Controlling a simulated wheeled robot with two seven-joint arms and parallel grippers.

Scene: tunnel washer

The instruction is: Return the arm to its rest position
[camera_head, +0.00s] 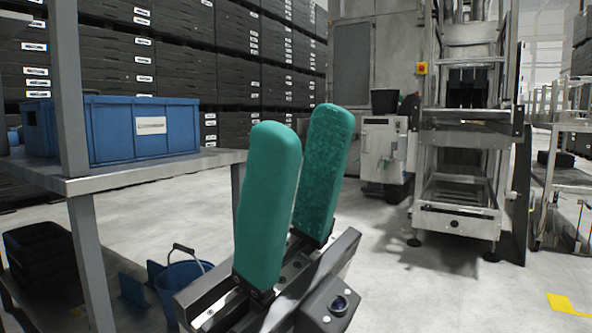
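My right gripper (303,118) stands up in the lower middle of the head view, with its two green padded fingers pointing upward. A gap shows between the fingers, and nothing is held in it. Its dark metal base and part of its wrist show at the bottom of the view. The gripper is in free space, to the right of the shelf and in front of the open floor. My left gripper is not in view.
A metal shelf (150,172) with a blue crate (140,146) stands at left. A blue bucket (183,283) and black crates (41,262) are below. Stacked black drawers (190,70) line the back. A machine (455,205) stands at right. Open floor lies between.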

